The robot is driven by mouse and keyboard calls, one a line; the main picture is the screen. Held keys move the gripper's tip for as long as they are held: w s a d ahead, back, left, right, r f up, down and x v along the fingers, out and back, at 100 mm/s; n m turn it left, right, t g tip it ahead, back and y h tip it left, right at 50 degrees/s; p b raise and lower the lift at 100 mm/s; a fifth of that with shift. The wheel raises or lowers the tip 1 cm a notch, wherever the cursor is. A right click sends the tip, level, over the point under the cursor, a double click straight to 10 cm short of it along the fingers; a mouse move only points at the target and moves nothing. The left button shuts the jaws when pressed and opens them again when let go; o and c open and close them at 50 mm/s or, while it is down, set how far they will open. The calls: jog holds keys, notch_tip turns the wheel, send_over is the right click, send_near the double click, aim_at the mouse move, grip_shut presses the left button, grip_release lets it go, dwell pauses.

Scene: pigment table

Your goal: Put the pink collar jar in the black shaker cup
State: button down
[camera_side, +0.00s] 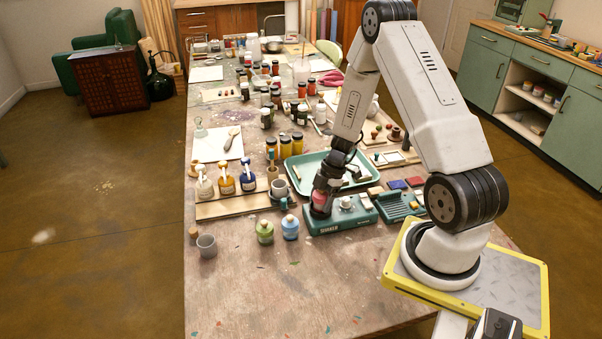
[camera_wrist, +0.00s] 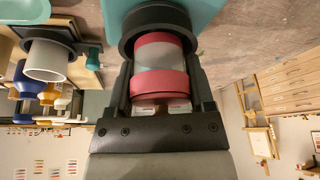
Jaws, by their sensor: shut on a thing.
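The pink collar jar (camera_side: 320,198) is between the fingers of my gripper (camera_side: 323,190), above the teal shaker. In the wrist view the jar (camera_wrist: 158,84) shows its pink bands and pale middle, with a finger of my gripper (camera_wrist: 162,62) on each side. The black shaker cup (camera_wrist: 158,14) is the dark ring at the jar's far end. The jar's far end appears to be inside or at the cup's rim; how deep is hidden.
The teal shaker body (camera_side: 345,222) stands on the table. A teal tray (camera_side: 305,166) lies behind the shaker.

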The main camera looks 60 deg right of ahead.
jog(key=shift+f, duration=0.45)
dwell(0.6)
grip_release()
jog(key=shift+c, duration=0.8)
jog(key=shift+o, duration=0.8)
jog(key=shift+r, duration=4.1)
jog(key=shift+a, duration=0.1)
